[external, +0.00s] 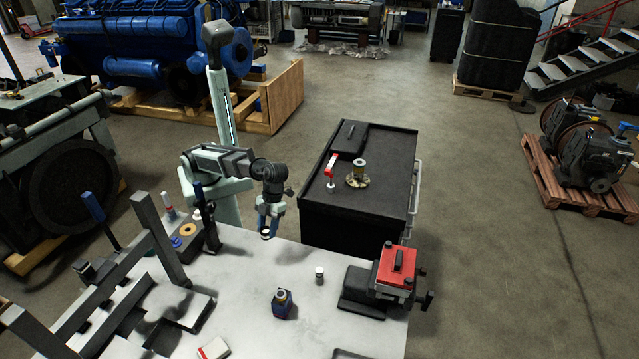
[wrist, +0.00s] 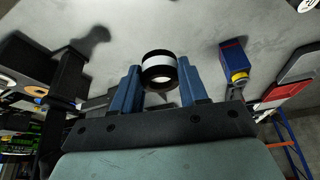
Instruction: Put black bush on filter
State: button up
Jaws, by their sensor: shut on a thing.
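A small white cylinder with a dark top (external: 319,274) stands upright on the table, right of and nearer the camera than my gripper. A dark blue and red bottle-like part with a yellowish top (external: 282,304) stands nearer still. I cannot tell which is the filter.
A red-topped device (external: 396,268) on a black base stands at the table's right. Grey metal frames (external: 160,240) and a rack with rings (external: 187,231) fill the left. A black cart (external: 385,180) stands behind. The table's middle is mostly clear.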

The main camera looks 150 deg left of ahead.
jog(key=a+r+n+t+y, duration=0.1)
jog(key=a+r+n, duration=0.15)
jog(key=a, duration=0.45)
jog(key=a+r+n+t+y, duration=0.1)
jog(key=a+r+n, duration=0.1)
jog(key=a+n, duration=0.3)
notch_tip(320, 180, up, 13)
jog(key=n+g+y, duration=0.2)
jog(key=n+y, duration=0.3)
jog(key=n, duration=0.9)
send_over(361, 162)
jog(key=d, duration=0.2)
jog(key=shift+s+a+f, duration=0.1)
jog(key=shift+f, duration=1.55)
jog(key=shift+s+a+f, duration=0.1)
jog(key=shift+s+f, duration=0.05)
jog(key=shift+f, duration=1.5)
jog(key=shift+s+a+f, duration=0.1)
jog(key=shift+f, duration=1.55)
jog(key=shift+f, duration=0.15)
jog(key=o, duration=1.2)
jog(key=shift+o, duration=0.2)
jog(key=v, duration=1.2)
jog(key=shift+s+d, duration=0.2)
